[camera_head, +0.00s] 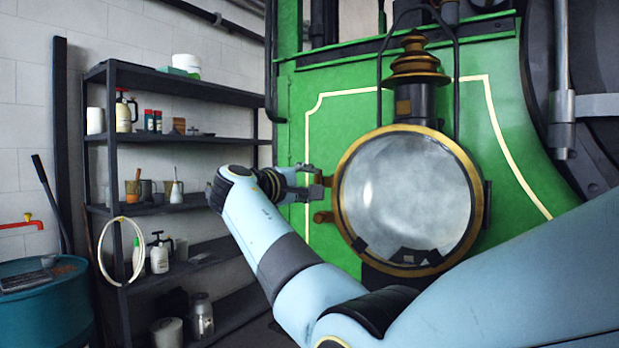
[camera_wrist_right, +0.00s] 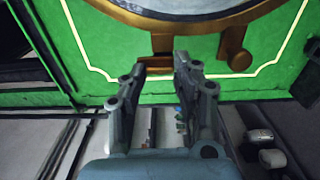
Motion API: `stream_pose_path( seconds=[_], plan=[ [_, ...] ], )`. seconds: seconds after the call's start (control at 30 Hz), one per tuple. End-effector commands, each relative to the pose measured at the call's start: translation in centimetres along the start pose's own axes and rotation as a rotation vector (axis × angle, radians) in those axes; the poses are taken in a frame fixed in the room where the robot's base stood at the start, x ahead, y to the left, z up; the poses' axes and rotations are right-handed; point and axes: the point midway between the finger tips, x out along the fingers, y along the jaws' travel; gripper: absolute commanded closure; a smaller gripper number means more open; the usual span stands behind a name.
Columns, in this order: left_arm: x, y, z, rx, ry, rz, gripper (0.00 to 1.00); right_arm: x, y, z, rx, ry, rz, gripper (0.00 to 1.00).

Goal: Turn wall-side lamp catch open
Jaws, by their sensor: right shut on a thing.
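The big round lamp (camera_head: 408,195) has a brass ring and a grey glass face, and is mounted on a green panel. My right gripper (camera_head: 318,183) reaches in from the left to the lamp's left rim. In the right wrist view, the two fingers of my right gripper (camera_wrist_right: 162,64) are closed around a small brass catch (camera_wrist_right: 160,70) below the ring. The fingers hide part of the catch. A second brass stub (camera_head: 322,217) sits just below the gripper in the head view, and also shows right of the fingers in the wrist view (camera_wrist_right: 234,50). My left gripper is out of view.
A dark shelf rack (camera_head: 190,140) with bottles and pots stands against the white wall at the left. A teal drum (camera_head: 45,310) is at the lower left. A brass chimney (camera_head: 415,62) rises above the lamp. A large dark wheel (camera_head: 590,90) is at the right.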

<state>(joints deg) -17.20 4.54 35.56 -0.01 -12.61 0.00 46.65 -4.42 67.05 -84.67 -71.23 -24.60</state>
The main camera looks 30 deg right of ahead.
Motion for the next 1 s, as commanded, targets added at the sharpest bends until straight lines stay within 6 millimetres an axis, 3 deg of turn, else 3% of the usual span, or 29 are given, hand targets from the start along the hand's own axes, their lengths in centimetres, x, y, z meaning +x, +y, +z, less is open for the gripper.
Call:
stream_pose_path(
  seconds=[0.53,0.57,0.7,1.0],
  plan=[
    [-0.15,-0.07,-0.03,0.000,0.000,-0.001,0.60,0.04,0.19,-0.01,-0.025,0.000,0.004,1.00],
    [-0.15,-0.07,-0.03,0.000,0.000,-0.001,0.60,0.04,0.19,0.00,-0.025,0.000,0.004,0.70],
    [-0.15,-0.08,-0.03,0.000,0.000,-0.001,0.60,0.04,0.16,0.00,-0.025,0.000,0.003,0.51],
    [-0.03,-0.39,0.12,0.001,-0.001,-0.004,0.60,-0.14,0.04,-0.03,-0.025,0.001,0.001,0.48]
  ],
)
